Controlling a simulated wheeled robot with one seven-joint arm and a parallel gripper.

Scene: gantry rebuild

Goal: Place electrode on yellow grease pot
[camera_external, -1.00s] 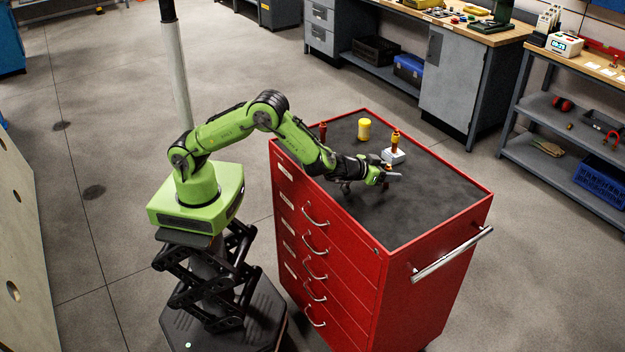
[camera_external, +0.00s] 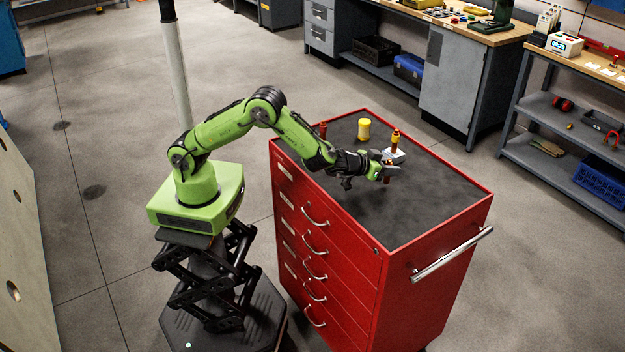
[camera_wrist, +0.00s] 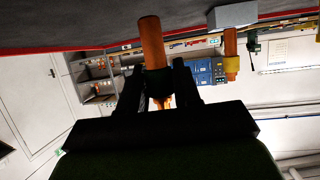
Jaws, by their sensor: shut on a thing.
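The yellow grease pot (camera_external: 364,129) stands upright on the dark top of the red cabinet, towards its back. My gripper (camera_external: 387,172) is over the cabinet top, in front of the pot and to its right. It is shut on a copper-brown electrode (camera_external: 386,180), which sticks out below the fingers. In the wrist view the electrode (camera_wrist: 152,42) stands between the two fingers (camera_wrist: 160,85), its far end against the dark cabinet top. Whether it touches the top I cannot tell. The grease pot is not identifiable in the wrist view.
A white block (camera_external: 394,156) with a copper and yellow rod (camera_external: 396,138) stands just behind my gripper. A small red-brown piece (camera_external: 323,130) is at the back left edge. The red cabinet's (camera_external: 440,215) front right top is clear. Workbenches (camera_external: 455,75) stand behind.

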